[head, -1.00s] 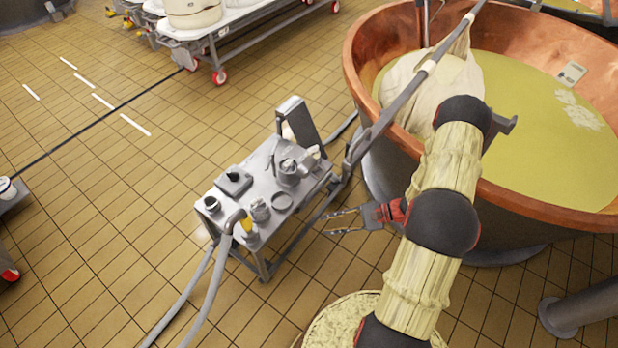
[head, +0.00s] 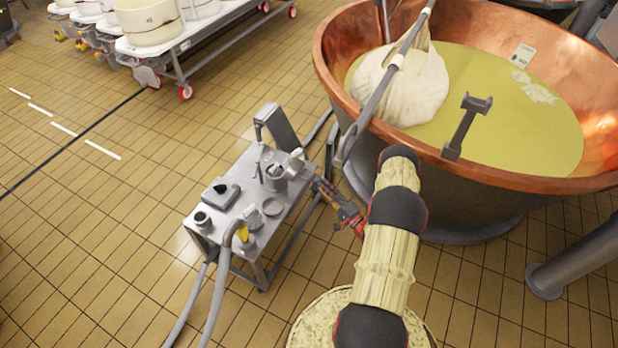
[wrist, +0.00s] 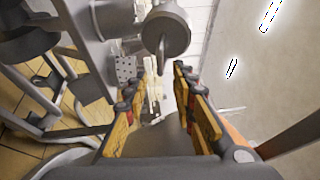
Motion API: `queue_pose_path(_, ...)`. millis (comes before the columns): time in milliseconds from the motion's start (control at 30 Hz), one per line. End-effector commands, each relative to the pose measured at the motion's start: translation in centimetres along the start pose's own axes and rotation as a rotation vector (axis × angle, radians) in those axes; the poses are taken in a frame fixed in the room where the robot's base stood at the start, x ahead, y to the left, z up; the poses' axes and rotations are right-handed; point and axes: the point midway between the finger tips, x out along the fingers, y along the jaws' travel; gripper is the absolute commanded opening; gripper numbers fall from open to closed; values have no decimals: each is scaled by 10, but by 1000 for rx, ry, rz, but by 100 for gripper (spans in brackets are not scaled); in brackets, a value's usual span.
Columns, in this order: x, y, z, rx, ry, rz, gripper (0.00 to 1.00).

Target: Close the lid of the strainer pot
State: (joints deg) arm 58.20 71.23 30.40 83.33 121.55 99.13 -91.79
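The strainer pot (head: 274,180) is a small grey metal vessel near the right edge of the cart (head: 222,243) in the head view. Its top looks open, with grey parts standing up around it; I cannot clearly tell the lid apart from them. My gripper (head: 319,186) is just right of the pot, beside the cart's right edge, and apart from the pot. In the wrist view my gripper (wrist: 161,80) has its fingers spread with nothing held between them. A round metal part (wrist: 166,34) and a perforated grey piece (wrist: 126,68) lie beyond the fingertips.
Other small vessels (head: 221,193) and a grey hose (head: 222,275) are on the cart. A tilted grey panel (head: 278,130) stands at its back. The copper vat (head: 490,182) is close on the right. Tiled floor left of the cart is clear.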

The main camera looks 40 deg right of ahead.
Motion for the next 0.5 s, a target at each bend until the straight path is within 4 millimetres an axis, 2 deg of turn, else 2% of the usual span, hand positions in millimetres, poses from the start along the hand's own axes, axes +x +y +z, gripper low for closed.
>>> queue_pose_path(500, 67, 2, 2, -6, -5, 2, 26)
